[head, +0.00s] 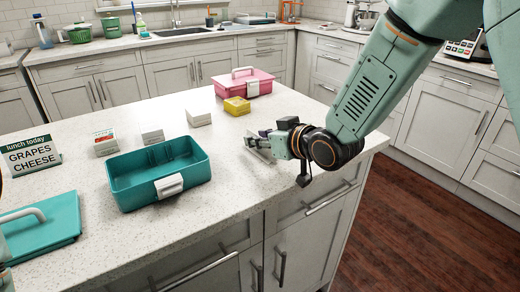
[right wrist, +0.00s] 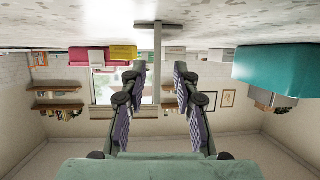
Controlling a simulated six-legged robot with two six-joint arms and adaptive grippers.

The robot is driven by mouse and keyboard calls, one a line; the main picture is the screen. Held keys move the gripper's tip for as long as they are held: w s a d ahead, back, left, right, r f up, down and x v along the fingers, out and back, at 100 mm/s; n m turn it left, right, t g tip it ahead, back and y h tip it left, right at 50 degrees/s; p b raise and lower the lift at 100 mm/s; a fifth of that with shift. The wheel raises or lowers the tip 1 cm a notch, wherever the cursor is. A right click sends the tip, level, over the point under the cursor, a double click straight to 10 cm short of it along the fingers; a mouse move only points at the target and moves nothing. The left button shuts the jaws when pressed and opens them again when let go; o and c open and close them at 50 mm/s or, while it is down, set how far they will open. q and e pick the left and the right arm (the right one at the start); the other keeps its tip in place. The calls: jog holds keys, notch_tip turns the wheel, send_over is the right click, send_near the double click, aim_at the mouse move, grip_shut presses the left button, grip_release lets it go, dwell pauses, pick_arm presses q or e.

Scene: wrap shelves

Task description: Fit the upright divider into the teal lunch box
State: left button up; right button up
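The teal lunch box (head: 125,183) stands open on the island counter, with a white latch on its front; it also shows at the right of the inverted right wrist view (right wrist: 272,65). The pale grey divider (head: 257,152) stands on the counter right of the box, partly hidden by my right gripper (head: 276,142). In the right wrist view the divider (right wrist: 158,60) appears edge-on as a thin upright panel on a flat foot. My right gripper's spread fingers (right wrist: 160,72) are on either side of its line, with visible gaps. My left gripper does not show.
A teal lid (head: 45,240) with a handle lies at the left. A lunch sign (head: 32,155), small white boxes (head: 199,117), a yellow box (head: 237,106) and a pink lunch box (head: 244,88) stand behind. The counter between teal box and divider is clear.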

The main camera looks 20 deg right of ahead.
jog(key=shift+w+d, duration=0.1)
jog(key=shift+d, duration=0.05)
jog(key=c, duration=0.4)
grip_shut()
